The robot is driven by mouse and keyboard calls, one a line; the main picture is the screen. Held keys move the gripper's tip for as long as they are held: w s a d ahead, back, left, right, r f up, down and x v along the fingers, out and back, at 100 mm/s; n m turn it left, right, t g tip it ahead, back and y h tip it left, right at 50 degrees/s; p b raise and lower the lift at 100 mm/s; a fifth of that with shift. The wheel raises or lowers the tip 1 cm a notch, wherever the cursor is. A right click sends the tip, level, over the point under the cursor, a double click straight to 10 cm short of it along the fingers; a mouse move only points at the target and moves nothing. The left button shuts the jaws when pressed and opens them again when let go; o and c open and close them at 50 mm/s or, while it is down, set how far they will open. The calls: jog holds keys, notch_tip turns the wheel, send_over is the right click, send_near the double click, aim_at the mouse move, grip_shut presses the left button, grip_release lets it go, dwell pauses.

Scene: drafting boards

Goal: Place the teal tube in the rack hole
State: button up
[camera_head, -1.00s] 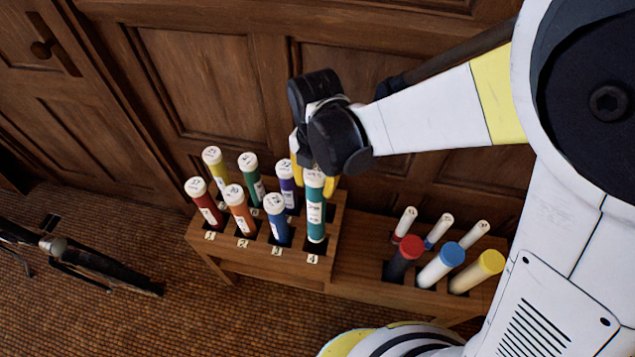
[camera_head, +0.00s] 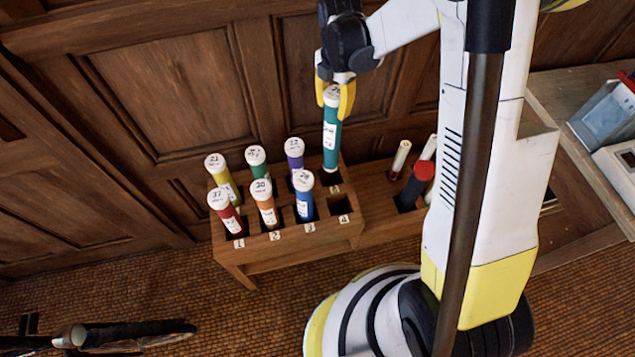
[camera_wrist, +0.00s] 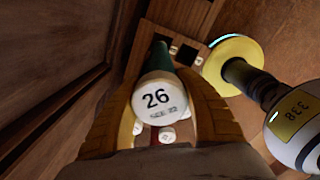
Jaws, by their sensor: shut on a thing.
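The teal tube (camera_head: 331,135), with a white cap marked 26, stands about upright in my gripper (camera_head: 334,100). The yellow fingers are shut on its capped upper end. In the wrist view the cap of the teal tube (camera_wrist: 158,97) shows between my gripper's fingers (camera_wrist: 160,85). The tube's lower end is at the back-right hole of the wooden rack (camera_head: 290,250). Most of its length shows above the rack; whether the tip is inside the hole I cannot tell. The front-right hole (camera_head: 340,205), by label 4, is empty.
Red, orange and blue tubes fill the rack's front row; yellow, green and purple tubes (camera_head: 293,152) stand behind. A lower stand at right holds more tubes, including a dark red-capped one (camera_head: 417,183), partly hidden by my arm. A panelled wooden wall (camera_head: 190,95) rises close behind.

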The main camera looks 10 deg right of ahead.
aim_at(332, 147)
notch_tip(332, 147, down, 18)
jog(key=b, duration=0.6)
jog(key=shift+d+r+b, duration=0.15)
jog(key=shift+b, duration=0.2)
jog(key=shift+r, duration=0.15)
jog(key=o, duration=1.4)
